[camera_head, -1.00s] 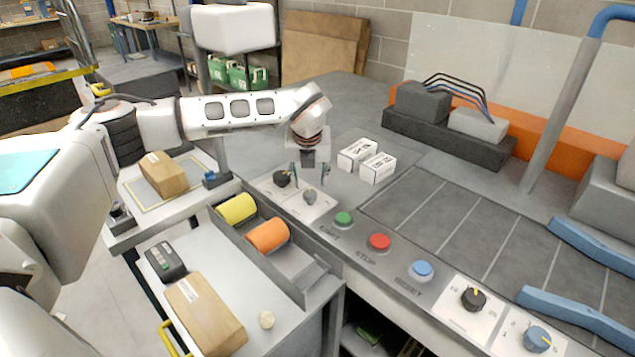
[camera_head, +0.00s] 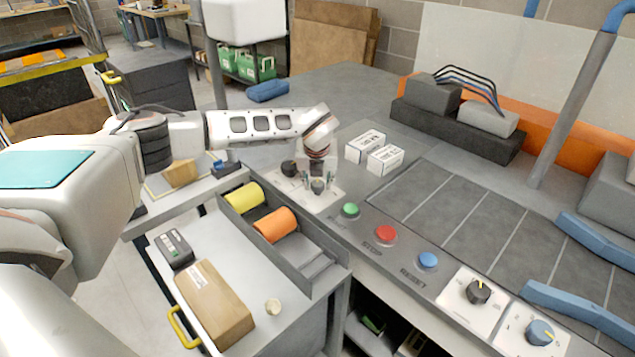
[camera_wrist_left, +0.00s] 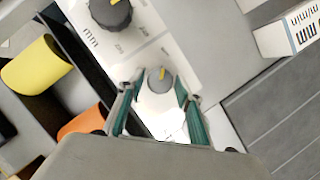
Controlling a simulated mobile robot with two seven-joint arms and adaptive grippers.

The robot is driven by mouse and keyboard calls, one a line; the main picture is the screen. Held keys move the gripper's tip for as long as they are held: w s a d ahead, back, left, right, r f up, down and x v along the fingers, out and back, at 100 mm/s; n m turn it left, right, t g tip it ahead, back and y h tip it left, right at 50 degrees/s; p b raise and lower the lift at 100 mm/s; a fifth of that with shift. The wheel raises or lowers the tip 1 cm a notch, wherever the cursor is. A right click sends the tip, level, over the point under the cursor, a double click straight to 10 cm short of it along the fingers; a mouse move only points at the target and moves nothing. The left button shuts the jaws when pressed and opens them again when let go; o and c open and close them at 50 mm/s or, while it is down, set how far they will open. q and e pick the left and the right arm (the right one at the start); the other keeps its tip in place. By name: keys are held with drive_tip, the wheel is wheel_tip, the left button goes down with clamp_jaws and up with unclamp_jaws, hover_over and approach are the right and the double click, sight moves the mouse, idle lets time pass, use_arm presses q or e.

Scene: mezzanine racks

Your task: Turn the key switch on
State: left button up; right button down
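A small grey knob with a yellow mark (camera_wrist_left: 159,79) sits on a white plate (camera_wrist_left: 165,118); I take it for the key switch, but its label is not readable. In the head view the grey knob (camera_head: 318,187) is partly hidden by my left gripper (camera_head: 318,182). The gripper is open, pointing down, with one teal-padded finger on each side of the knob. In the wrist view, gaps show between the knob and the fingers of the left gripper (camera_wrist_left: 158,88). My right gripper is not in view.
A larger black knob (camera_wrist_left: 110,12) sits beside the grey one. Two white boxes (camera_head: 384,160) stand close to the right. Green (camera_head: 350,210), red (camera_head: 386,233) and blue (camera_head: 428,260) buttons line the desk edge. A bin with a yellow roll (camera_head: 244,197) and an orange roll (camera_head: 274,225) lies left.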

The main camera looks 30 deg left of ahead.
use_arm(q)
drive_tip(key=c, duration=0.5)
drive_tip(key=shift+c, duration=0.2)
